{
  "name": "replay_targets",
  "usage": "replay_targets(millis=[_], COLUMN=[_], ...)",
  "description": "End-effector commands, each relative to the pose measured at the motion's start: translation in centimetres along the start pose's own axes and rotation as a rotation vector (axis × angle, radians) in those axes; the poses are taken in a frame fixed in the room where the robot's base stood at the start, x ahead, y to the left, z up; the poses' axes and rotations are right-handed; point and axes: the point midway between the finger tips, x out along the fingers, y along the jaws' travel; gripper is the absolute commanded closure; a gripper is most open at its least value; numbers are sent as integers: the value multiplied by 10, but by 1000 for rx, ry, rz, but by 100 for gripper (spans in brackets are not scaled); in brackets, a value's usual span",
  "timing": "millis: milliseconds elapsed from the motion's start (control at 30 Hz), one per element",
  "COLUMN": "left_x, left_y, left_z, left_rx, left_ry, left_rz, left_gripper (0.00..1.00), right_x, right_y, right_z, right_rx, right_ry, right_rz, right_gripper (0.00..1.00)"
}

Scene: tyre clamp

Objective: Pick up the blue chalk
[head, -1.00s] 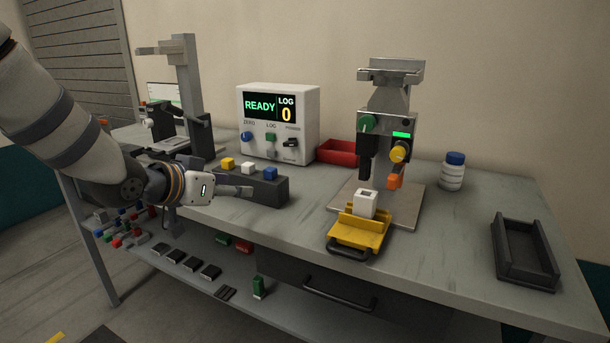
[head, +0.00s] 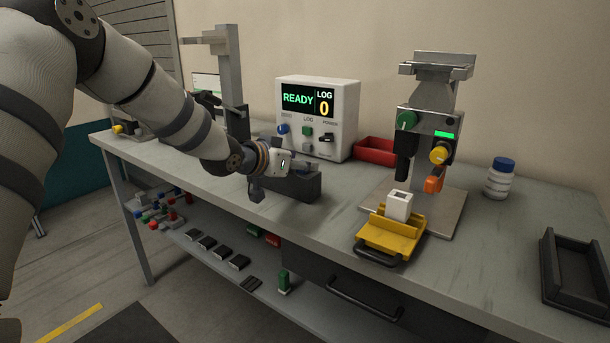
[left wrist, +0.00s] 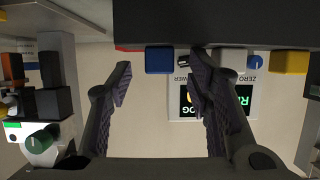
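The blue chalk (left wrist: 160,60) is a small blue block at the edge of the dark holder (left wrist: 235,22) in the left wrist view, which is upside down. In the head view the holder (head: 300,186) stands in front of the display box, and my gripper hides the chalks. My left gripper (head: 298,167) is at the holder in the head view. In the left wrist view its fingers (left wrist: 160,83) are apart, with the blue chalk appearing between the tips. No grip on it shows, and I cannot tell the remaining distance. My right gripper is out of view.
White (left wrist: 232,60) and yellow (left wrist: 289,62) chalks sit along the same holder. The display box (head: 318,117) stands behind, with a red bin (head: 376,151) to its right. The press (head: 430,130) with a yellow tray (head: 390,238) stands further right. A bottle (head: 499,180) is beyond.

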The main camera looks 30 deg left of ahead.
Motion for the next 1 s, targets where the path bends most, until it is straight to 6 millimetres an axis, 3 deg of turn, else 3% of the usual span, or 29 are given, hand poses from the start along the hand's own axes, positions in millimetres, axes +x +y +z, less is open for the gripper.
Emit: replay_targets(millis=[100,133,300,667,1000], left_x=[-1,-2,-2,-5,-36], left_y=[0,0,0,0,0], left_z=[0,0,-1,-8,-82], left_rx=[-1,-1,-1,0,-1], left_ry=[-3,-2,-1,3,8], left_rz=[0,0,0,0,0], left_gripper=[55,59,98,98,98], right_x=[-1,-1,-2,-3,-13], right_y=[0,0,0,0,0], right_z=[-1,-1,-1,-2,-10], right_rx=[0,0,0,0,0], right_ry=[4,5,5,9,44], right_rz=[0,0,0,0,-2], right_gripper=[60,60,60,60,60])
